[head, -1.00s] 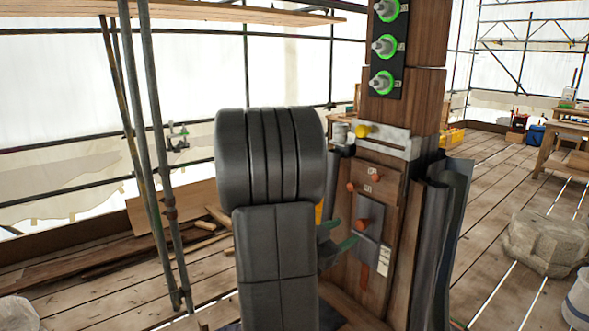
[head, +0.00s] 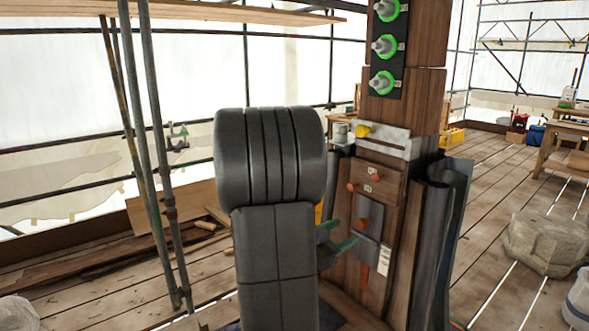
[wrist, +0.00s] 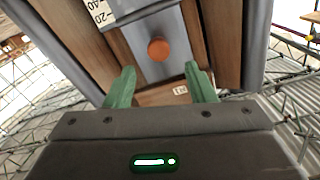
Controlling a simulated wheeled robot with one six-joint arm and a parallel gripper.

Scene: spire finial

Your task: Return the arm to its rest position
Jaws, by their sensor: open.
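My gripper (wrist: 160,86) is open, its two green fingers apart with nothing between them in the wrist view. Beyond the fingers is a wooden post with a grey metal plate (wrist: 172,66) and a round orange knob (wrist: 159,49). In the head view my gripper (head: 338,238) shows only partly, its green fingers in front of the grey plate (head: 369,213) on the wooden post (head: 410,110). My dark arm links stand upright in the middle of the view and hide the rest of the gripper and part of the post. I cannot tell whether the fingers touch anything.
Green-ringed knobs (head: 383,83) sit on a black strip high on the post. Grey sheet metal (head: 440,235) wraps its right side. Scaffold poles (head: 150,130) stand at the left. A stone block (head: 545,242) and a workbench (head: 565,140) are at the right, with open plank floor between.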

